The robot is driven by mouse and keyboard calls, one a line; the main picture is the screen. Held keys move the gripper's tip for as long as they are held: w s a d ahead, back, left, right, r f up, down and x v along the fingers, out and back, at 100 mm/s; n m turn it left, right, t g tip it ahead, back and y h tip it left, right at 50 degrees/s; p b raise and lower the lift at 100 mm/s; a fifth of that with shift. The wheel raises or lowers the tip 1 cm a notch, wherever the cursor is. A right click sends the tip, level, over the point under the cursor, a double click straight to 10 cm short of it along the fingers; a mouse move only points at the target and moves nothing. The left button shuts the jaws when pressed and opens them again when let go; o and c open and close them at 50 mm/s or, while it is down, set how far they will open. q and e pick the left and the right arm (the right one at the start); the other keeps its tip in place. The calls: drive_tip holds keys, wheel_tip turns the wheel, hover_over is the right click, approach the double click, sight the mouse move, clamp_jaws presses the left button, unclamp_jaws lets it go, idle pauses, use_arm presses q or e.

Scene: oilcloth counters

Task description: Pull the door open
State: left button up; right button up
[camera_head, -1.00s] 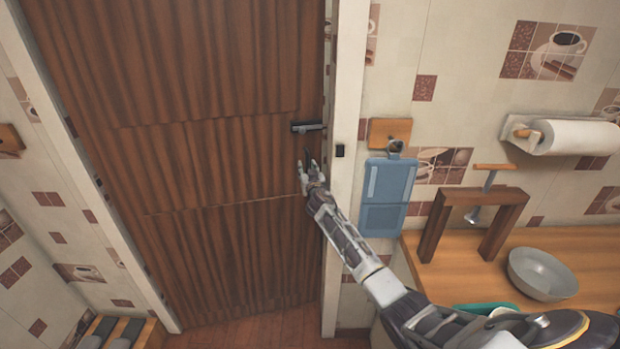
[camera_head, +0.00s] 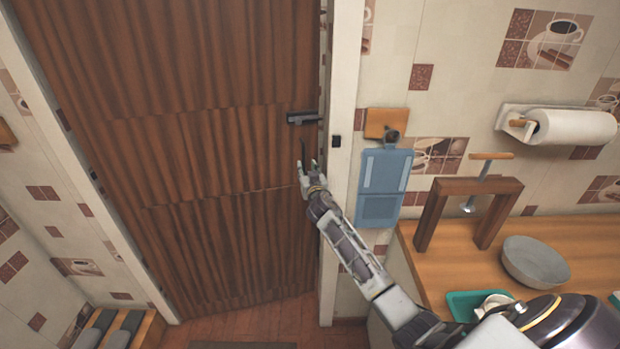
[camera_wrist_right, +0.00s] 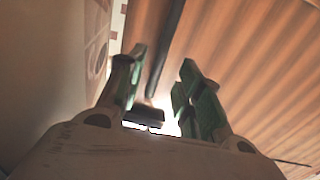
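The brown ribbed wooden door (camera_head: 200,170) fills the left middle of the head view. Its dark lever handle (camera_head: 303,118) is near its right edge. I cannot tell for certain whether the door is ajar. My right gripper (camera_head: 309,168) is just below the handle in the head view. In the right wrist view the green-padded fingers of the right gripper (camera_wrist_right: 163,75) stand apart. A dark bar (camera_wrist_right: 167,45), which looks like the handle, shows between them; contact is not clear. My left gripper is not in view.
The white door frame (camera_head: 343,170) stands right beside my right arm. A blue board (camera_head: 384,188) hangs on the tiled wall. To the right, a wooden counter (camera_head: 440,270) holds a wooden stand (camera_head: 432,215) and a grey bowl (camera_head: 535,262). Floor (camera_head: 265,318) shows before the door.

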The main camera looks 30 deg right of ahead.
drive_tip(key=shift+v, duration=2.4)
drive_tip(key=shift+c, duration=0.2)
